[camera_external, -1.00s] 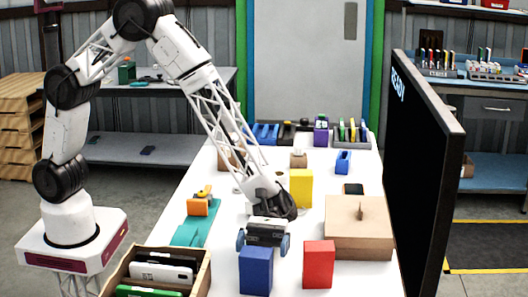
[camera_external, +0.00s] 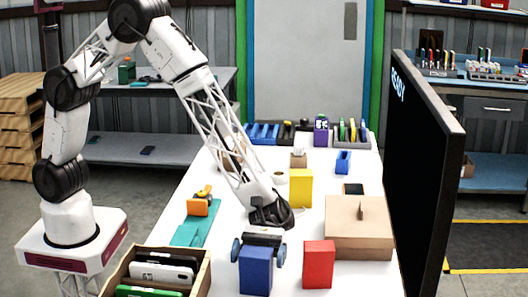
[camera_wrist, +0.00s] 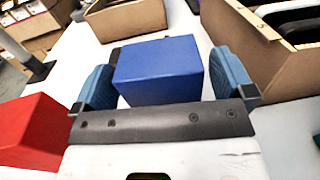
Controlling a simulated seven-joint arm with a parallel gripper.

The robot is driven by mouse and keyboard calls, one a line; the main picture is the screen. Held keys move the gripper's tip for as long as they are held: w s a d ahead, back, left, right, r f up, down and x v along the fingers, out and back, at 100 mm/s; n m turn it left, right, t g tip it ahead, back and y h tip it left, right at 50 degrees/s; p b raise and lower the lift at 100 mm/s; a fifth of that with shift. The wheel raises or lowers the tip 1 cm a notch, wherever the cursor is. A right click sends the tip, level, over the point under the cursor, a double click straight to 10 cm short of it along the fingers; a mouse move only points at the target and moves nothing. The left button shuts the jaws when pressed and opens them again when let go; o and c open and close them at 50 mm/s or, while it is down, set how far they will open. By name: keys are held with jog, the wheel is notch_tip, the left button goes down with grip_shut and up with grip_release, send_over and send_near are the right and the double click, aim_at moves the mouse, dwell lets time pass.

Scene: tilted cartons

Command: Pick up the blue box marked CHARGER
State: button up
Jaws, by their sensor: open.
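A blue box (camera_external: 256,273) stands upright at the near end of the white table; no CHARGER marking is readable on the sides I see. My gripper (camera_external: 259,252) is open and low over this box, with one finger at either side of its top. In the wrist view the blue box (camera_wrist: 160,72) lies between the two blue finger pads of my gripper (camera_wrist: 160,88). The left pad looks very close to the box and a small gap shows by the right pad; I cannot tell whether either touches.
A red box (camera_external: 318,264) stands just right of the blue one. An open carton (camera_external: 204,280) holding devices is at the left. A closed cardboard box (camera_external: 358,230), a yellow box (camera_external: 301,188) and a large black screen (camera_external: 425,170) stand further right and back.

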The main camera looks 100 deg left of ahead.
jog(key=shift+s+d, duration=0.1)
jog(key=shift+d, duration=1)
jog(key=c, duration=1.1)
jog(key=shift+r, duration=0.15)
jog(key=shift+r, duration=4.9)
